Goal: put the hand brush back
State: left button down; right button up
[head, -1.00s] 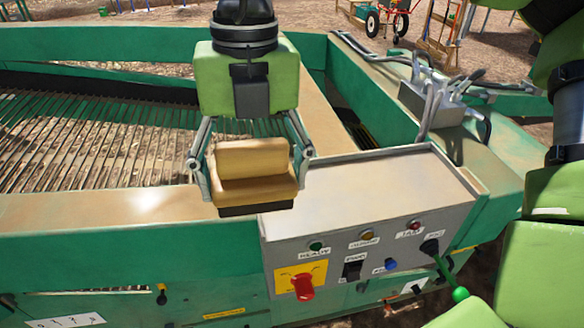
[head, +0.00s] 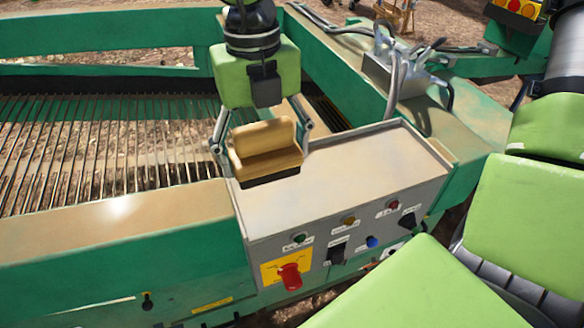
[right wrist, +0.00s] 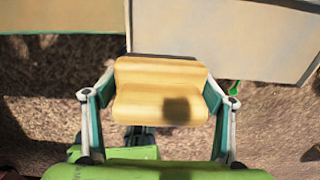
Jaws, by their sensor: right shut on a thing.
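The hand brush (head: 266,140) has a tan wooden body with a dark underside. My right gripper (head: 262,150) is shut on it, one finger at each end. In the head view the brush shows in front of the left end of the grey control box top (head: 345,180), apparently above it; the gap is hard to judge. In the right wrist view the brush (right wrist: 160,75) lies between both fingers of the right gripper (right wrist: 158,98), with a pale flat surface beyond it. My left gripper is not in view.
The control box front carries a red knob (head: 290,276) on a yellow plate, lamps and switches. The box top is bare. Metal levers (head: 405,70) stand behind it on the green frame (head: 345,75). A bed of metal rods (head: 90,150) lies left.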

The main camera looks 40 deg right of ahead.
jog(key=d+f, duration=0.1)
jog(key=d+f+p, duration=0.1)
jog(key=d+f, duration=0.3)
jog(key=shift+w, duration=0.3)
jog(key=shift+f+p, duration=0.25)
jog(key=shift+p, duration=0.05)
jog(key=f, duration=0.1)
jog(key=f+p, duration=0.1)
jog(key=f, duration=0.1)
jog(key=shift+s+d, duration=0.1)
jog(key=shift+d, duration=0.2)
jog(key=shift+d+f, duration=0.1)
jog(key=shift+f, duration=0.4)
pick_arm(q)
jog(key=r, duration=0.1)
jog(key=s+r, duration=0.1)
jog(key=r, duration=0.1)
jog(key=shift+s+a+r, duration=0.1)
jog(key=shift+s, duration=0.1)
pick_arm(e)
jog(key=shift+f+b, duration=0.1)
jog(key=shift+b, duration=0.25)
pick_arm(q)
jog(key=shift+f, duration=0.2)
pick_arm(e)
jog(key=o, duration=1.1)
jog(key=shift+c, duration=0.2)
